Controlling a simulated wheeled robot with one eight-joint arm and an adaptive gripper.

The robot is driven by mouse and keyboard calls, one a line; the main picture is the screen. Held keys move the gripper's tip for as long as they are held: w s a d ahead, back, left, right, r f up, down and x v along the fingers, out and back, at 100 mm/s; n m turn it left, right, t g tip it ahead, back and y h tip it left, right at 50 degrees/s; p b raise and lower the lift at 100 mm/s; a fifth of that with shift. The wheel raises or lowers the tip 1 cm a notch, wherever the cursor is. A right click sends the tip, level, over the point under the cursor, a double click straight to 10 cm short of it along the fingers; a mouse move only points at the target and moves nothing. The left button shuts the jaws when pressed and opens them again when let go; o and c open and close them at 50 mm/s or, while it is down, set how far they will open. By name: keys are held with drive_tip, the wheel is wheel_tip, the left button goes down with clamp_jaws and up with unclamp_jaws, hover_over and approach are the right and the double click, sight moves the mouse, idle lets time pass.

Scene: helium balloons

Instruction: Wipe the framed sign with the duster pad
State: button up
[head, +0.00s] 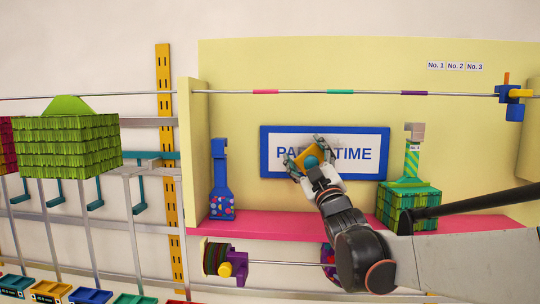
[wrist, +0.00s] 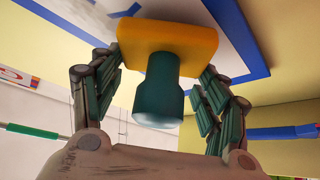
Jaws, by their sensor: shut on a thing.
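The framed sign (head: 368,138), white with a blue border and blue lettering, is upright on the yellow back panel. The duster pad is a yellow block (wrist: 190,38) with a teal handle (wrist: 157,85). It also shows in the head view (head: 308,152), in front of the sign's middle and covering some letters. My gripper (head: 311,157) is shut on the duster pad, with a finger on each side of it in the wrist view (wrist: 160,70). The pad's face is toward the sign; I cannot tell whether it touches.
A pink shelf (head: 290,228) runs below the sign. A blue bottle shape (head: 221,185) stands at left, and a green box with a striped bottle shape (head: 410,170) at right, close to my arm. A thin rod with coloured bands (head: 300,92) crosses above the sign.

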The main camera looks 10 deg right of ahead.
drive_tip(key=shift+w+a, duration=0.4)
drive_tip(key=shift+a, duration=0.4)
drive_tip(key=shift+w+a, duration=0.35)
drive_tip(key=shift+a, duration=0.4)
drive_tip(key=shift+w+a+b, duration=0.2)
drive_tip(key=shift+w+a, duration=0.15)
drive_tip(key=shift+a, duration=0.4)
drive_tip(key=shift+w+a+b, duration=0.15)
drive_tip(key=shift+w+a, duration=0.15)
drive_tip(key=shift+a, duration=0.4)
drive_tip(key=shift+w+r+p, duration=0.1)
drive_tip(key=shift+r+p, duration=0.8)
drive_tip(key=shift+r, duration=0.45)
drive_tip(key=shift+s+d, duration=0.5)
drive_tip(key=shift+d, duration=1.15)
drive_tip(key=shift+s+d, duration=0.45)
drive_tip(key=shift+d, duration=1.15)
drive_tip(key=shift+s+d, duration=0.5)
drive_tip(key=shift+d, duration=1.15)
drive_tip(key=shift+s+d, duration=0.4)
drive_tip(key=shift+d, duration=0.55)
drive_tip(key=shift+s+d, duration=0.45)
drive_tip(key=shift+d, duration=0.55)
drive_tip(key=shift+s+d, duration=0.4)
drive_tip(key=shift+d, duration=1.15)
drive_tip(key=shift+b, duration=0.3)
drive_tip(key=shift+w+a, duration=0.1)
